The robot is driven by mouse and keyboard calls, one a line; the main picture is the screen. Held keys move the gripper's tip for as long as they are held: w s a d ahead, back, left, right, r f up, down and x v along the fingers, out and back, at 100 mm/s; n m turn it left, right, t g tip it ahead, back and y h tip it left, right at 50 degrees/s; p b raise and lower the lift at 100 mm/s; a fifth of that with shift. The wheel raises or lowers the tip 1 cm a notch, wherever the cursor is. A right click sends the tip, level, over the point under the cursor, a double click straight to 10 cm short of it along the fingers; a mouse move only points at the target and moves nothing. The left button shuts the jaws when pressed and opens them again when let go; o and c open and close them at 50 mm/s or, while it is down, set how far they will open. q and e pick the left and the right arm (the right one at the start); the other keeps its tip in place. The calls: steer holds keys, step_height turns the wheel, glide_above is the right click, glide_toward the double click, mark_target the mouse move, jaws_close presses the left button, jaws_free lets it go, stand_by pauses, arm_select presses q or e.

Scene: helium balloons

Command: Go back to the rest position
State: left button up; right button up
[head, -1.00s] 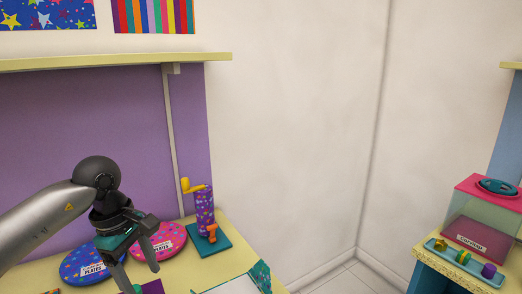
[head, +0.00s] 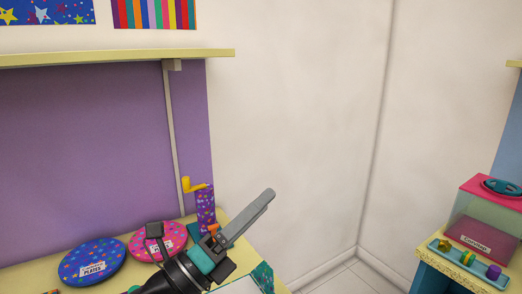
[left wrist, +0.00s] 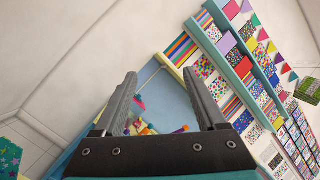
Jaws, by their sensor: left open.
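My left gripper (head: 262,202) is in the lower middle of the head view, in front of the desk, with its fingers pointing up and to the right. It hides part of the desk and the lower part of the purple spotted cylinder. In the left wrist view the two grey fingers of my left gripper (left wrist: 160,75) stand apart with nothing between their tips. My right gripper is not in view.
The cream desk (head: 30,278) holds blue plates (head: 92,257), pink plates (head: 145,243) and the spotted cylinder (head: 205,205) with a yellow crank. A shelf (head: 110,59) runs above. At right, a table (head: 465,275) bears a pink-lidded box (head: 485,232) and a small tray.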

arm_select(q)
steer(key=w+a+f+n+t+y, duration=0.1)
steer(key=a+f+n+t+y, duration=0.1)
steer(key=a+f+n+y, duration=0.45)
steer(key=w+a+f+n+t+y, duration=0.15)
steer(key=a+n+y, duration=0.25)
steer(key=n+y, duration=0.65)
steer(key=s+a+f+n+g+y, duration=0.1)
steer(key=s+a+f+n+g, duration=0.2)
steer(key=f+n, duration=0.25)
steer(key=s+a+f+n+g, duration=0.2)
steer(key=s+f+n, duration=0.25)
steer(key=f, duration=0.25)
steer(key=s+f+n+g+h, duration=0.1)
steer(key=s+f+n+g, duration=0.2)
steer(key=s+f+g, duration=0.45)
steer(key=s+f+n+g, duration=0.25)
steer(key=s+f, duration=0.25)
steer(key=s, duration=0.6)
step_height(320, 180, down, 26)
steer(key=s+b, duration=0.1)
steer(key=b, duration=0.4)
steer(key=s+a+f+g+b, duration=0.2)
steer(key=s+f+b, duration=0.3)
steer(key=s+f, duration=1)
step_height(320, 180, down, 4)
steer(key=shift+s+a+r, duration=0.15)
steer(key=shift+s+a, duration=0.05)
